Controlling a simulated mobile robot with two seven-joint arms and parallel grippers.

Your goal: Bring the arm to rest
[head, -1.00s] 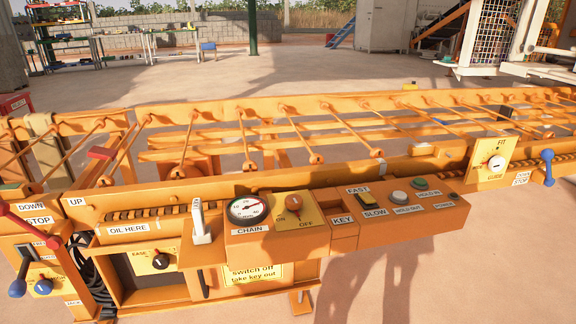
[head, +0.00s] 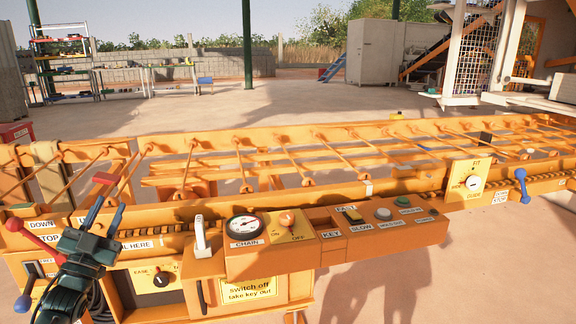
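My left gripper (head: 107,215) shows at the lower left, at the end of a dark arm that comes up from the bottom edge. Its two slim fingers point up and stand apart, with nothing seen between them. It is in front of the left end of the orange machine (head: 330,196), covering part of the "OIL HERE" label and the controls there. I cannot tell whether it touches the machine. My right gripper is not in view.
Near my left gripper are a red-handled lever (head: 14,224) and a blue knob (head: 22,304). A white lever (head: 201,236), a dial (head: 244,226) and an on/off switch (head: 287,219) line the panel. A dark block (head: 486,137) shows at the rollers. Open floor lies beyond.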

